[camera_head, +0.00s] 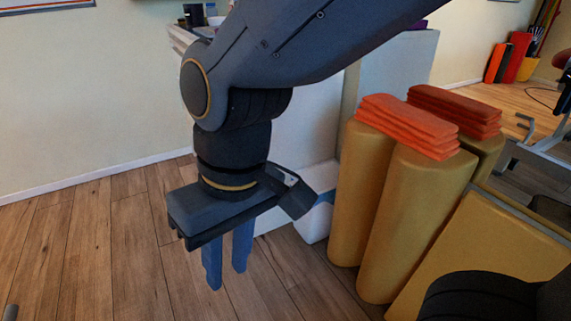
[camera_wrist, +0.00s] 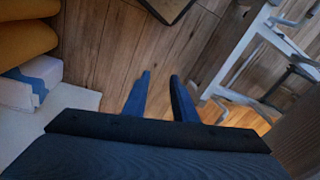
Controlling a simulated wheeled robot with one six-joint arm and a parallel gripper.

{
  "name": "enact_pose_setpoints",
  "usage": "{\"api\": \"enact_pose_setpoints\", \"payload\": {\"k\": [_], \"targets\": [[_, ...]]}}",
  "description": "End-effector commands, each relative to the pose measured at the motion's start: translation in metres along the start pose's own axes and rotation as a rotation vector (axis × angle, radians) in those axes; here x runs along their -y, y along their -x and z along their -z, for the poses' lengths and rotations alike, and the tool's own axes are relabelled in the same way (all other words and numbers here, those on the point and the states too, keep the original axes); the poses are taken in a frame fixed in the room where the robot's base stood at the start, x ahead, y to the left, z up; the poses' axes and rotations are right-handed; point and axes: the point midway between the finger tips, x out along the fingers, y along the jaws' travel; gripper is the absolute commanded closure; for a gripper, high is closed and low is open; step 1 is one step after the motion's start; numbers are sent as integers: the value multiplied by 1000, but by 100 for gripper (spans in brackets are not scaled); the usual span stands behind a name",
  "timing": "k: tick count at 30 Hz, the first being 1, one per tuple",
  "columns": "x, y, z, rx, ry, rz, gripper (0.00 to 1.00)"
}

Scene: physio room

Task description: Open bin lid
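My gripper (camera_head: 227,278) points down over the wooden floor in the head view, in front of a white cabinet. Its two fingers are apart with only floor showing between them; the wrist view shows the same gap (camera_wrist: 160,76). I cannot make out a bin or a lid for certain in either view. A low white and blue box-like object (camera_head: 316,222) stands on the floor, partly behind my gripper; a similar white and blue object shows at the left of the wrist view (camera_wrist: 32,82). I cannot tell whether it is the bin.
Tall yellow bolsters (camera_head: 356,190) stand to the right, with folded orange towels (camera_head: 405,125) on top. A yellow panel (camera_head: 490,250) leans at the lower right. A white metal frame (camera_wrist: 245,50) is at the right of the wrist view.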

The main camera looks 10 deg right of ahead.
Motion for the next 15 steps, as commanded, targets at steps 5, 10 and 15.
{"api": "enact_pose_setpoints", "payload": {"k": [5, 10, 15], "targets": [[1, -15, 43, -68, -129, 15, 75], [-9, -44, 119, -209, -385, 47, 75], [-39, -76, 195, -371, -670, 80, 75]]}}
